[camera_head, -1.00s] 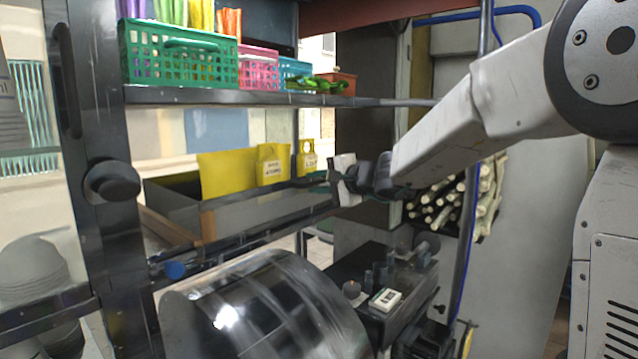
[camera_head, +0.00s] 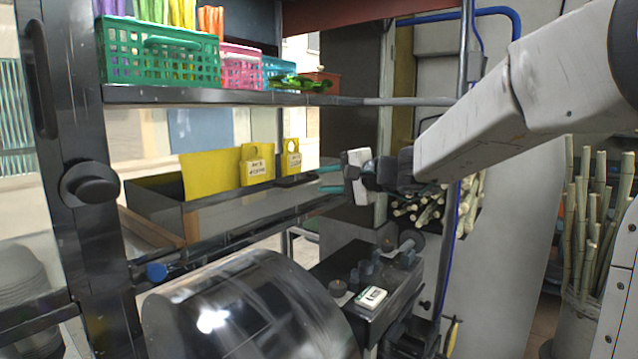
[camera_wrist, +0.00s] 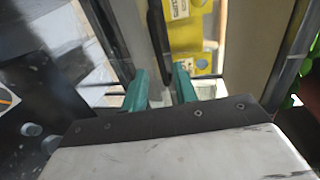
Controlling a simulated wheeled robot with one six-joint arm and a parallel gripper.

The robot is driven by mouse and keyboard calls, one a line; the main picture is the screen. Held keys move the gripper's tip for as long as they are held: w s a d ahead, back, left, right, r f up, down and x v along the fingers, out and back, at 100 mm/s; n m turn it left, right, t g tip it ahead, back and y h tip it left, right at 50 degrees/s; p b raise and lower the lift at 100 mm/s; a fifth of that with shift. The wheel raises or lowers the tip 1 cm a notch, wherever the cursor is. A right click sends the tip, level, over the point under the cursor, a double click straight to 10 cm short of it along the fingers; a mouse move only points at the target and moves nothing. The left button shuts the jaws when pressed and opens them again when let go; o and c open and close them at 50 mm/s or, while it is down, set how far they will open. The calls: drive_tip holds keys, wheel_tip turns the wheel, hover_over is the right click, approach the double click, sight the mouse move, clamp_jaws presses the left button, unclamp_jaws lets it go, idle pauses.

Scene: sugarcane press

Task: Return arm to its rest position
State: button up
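My arm (camera_head: 500,110) reaches in from the upper right of the head view. My gripper (camera_head: 326,179) is at the middle, its two teal fingers pointing left with a gap between them. It hangs in the air near the right end of the tray with the yellow tags, above the dark machine table. In the wrist view, my gripper (camera_wrist: 160,80) shows two teal fingertips set apart, with nothing held between them. A yellow tag (camera_wrist: 188,35) lies beyond the fingers there.
A shelf (camera_head: 300,99) with coloured baskets runs above the gripper. A metal drum (camera_head: 250,310) and the machine table (camera_head: 395,300) are below. A blue hose (camera_head: 447,260) runs down beside the arm. Upright sugarcane (camera_head: 590,220) stands at the right.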

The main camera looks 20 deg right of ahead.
drive_tip(key=s+a+f+n+g, duration=0.1)
drive_tip(key=s+f+n+g, duration=0.1)
drive_tip(key=s, duration=0.4)
drive_tip(key=s+a+f+n+g, duration=0.2)
drive_tip(key=s+f+g, duration=0.2)
drive_tip(key=s+f, duration=0.1)
drive_tip(key=s+a+f+n+g+h, duration=0.1)
drive_tip(key=s+a+f+n+g, duration=0.1)
drive_tip(key=s, duration=0.6)
drive_tip(key=shift+s+a+f+g, duration=0.15)
drive_tip(key=shift+f+g, duration=0.2)
drive_tip(key=shift+f, duration=0.25)
drive_tip(key=shift+w+a+f+g, duration=0.1)
drive_tip(key=shift+f+g, duration=0.25)
drive_tip(key=shift+f, duration=0.25)
drive_tip(key=s+d+f+n+h, duration=0.1)
drive_tip(key=s+d+h, duration=0.1)
drive_tip(key=s, duration=0.4)
drive_tip(key=s+d+f+n+g+h, duration=0.1)
drive_tip(key=s+d+n+h, duration=0.1)
drive_tip(key=s, duration=0.5)
drive_tip(key=s+d+f+n+g+h, duration=0.1)
drive_tip(key=s+d+f+n+h, duration=0.1)
drive_tip(key=s, duration=0.5)
drive_tip(key=shift+d+h, duration=0.15)
drive_tip(key=shift+h, duration=0.75)
drive_tip(key=shift+f, duration=0.1)
